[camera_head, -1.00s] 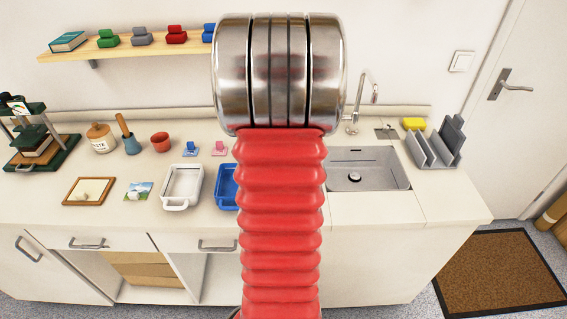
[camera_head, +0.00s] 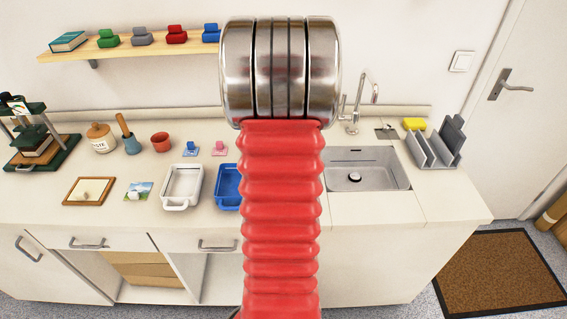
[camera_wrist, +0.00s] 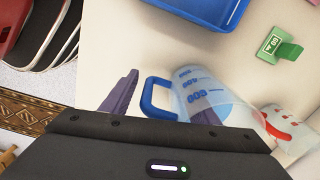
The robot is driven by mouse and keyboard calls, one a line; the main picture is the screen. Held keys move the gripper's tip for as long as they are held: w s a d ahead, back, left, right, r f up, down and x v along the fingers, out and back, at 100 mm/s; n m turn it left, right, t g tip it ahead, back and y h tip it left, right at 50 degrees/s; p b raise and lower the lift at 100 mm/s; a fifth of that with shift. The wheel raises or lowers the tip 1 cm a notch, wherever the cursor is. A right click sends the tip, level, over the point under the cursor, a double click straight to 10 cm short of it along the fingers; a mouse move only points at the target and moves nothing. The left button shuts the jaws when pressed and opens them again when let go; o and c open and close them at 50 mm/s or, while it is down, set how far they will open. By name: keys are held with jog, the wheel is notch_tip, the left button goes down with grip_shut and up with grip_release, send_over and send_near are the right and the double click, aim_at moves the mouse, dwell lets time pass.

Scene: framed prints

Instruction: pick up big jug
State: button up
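The big jug (camera_wrist: 186,82) is clear, with blue measuring marks and a blue handle, in the middle of the wrist view. It is partly hidden by my gripper's dark body. My gripper (camera_wrist: 160,90) is open. One grey-purple finger shows left of the handle, and the other appears only dimly by the jug's lower part. The handle lies between the fingers, and I cannot tell whether they touch it. A smaller clear jug with red marks and a red handle (camera_wrist: 278,124) is at the right. In the head view my arm hides both jugs and my gripper.
A blue tray (camera_wrist: 195,8) and a green tag-like piece (camera_wrist: 278,46) lie beyond the jug. In the head view, a white tray (camera_head: 182,184) and a sink (camera_head: 364,170) sit on the counter (camera_head: 375,208). A grey rack (camera_head: 436,148) stands at the right.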

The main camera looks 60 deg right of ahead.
grip_shut()
dwell(0.5)
jog(key=shift+r, duration=0.25)
jog(key=shift+r, duration=4.8)
